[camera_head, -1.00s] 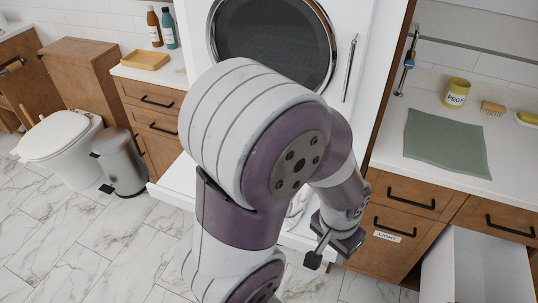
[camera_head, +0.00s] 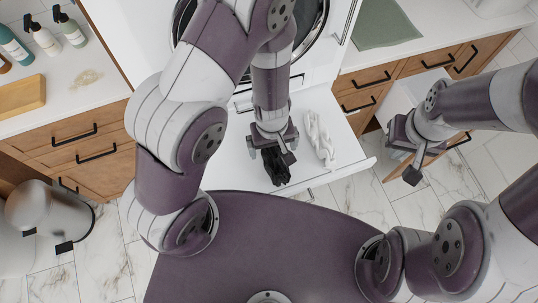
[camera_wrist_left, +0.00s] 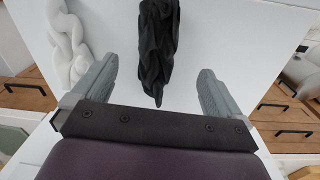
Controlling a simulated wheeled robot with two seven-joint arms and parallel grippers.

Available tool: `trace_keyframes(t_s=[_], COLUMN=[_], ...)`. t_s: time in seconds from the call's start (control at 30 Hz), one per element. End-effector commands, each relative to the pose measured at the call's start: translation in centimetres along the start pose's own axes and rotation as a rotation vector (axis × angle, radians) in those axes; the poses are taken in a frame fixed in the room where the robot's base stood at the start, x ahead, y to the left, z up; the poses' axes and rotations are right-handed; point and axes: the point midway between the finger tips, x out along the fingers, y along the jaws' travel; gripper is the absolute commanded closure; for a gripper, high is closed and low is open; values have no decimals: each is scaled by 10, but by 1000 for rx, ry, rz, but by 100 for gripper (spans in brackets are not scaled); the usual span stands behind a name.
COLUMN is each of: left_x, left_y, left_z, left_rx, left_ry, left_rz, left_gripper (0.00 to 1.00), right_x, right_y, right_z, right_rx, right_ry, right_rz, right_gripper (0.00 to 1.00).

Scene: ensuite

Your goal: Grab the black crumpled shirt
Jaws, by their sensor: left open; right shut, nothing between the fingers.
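The black crumpled shirt (camera_head: 276,168) lies on a white pull-out shelf (camera_head: 345,150) below the round-doored machine. My left gripper (camera_head: 272,150) is above the shirt and hides part of it in the head view. In the left wrist view the shirt (camera_wrist_left: 158,45) lies ahead, in line with the gap between the two spread fingers (camera_wrist_left: 162,90). The left gripper is open, with nothing clearly held. My right gripper (camera_head: 405,160) is shut and empty, off to the right near the cabinet drawers.
A white twisted cloth (camera_head: 319,140) lies on the shelf beside the shirt; it also shows in the left wrist view (camera_wrist_left: 68,45). A metal bin (camera_head: 48,212) stands at the left. Wooden drawers (camera_head: 80,140) and (camera_head: 372,88) flank the shelf.

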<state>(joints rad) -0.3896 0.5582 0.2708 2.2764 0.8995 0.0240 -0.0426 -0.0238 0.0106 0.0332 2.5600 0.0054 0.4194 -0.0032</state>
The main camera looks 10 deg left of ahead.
Motion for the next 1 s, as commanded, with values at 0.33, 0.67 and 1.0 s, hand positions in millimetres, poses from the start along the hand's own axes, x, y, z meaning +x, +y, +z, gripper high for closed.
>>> trace_keyframes(t_s=[0.33, 0.67, 1.0], left_x=[66, 96, 96], left_y=[-2, -5, -5], left_z=[-1, -2, -2], left_rx=[0, 2, 2], left_ry=[0, 0, 0], left_rz=[1, 2, 2], left_gripper=[0, 0, 61], right_x=[54, 72, 71], right_y=[0, 0, 0], right_z=[6, 9, 8], right_rx=[1, 0, 1], right_ry=[0, 0, 0], right_rz=[0, 0, 0], right_gripper=[100, 100, 100])
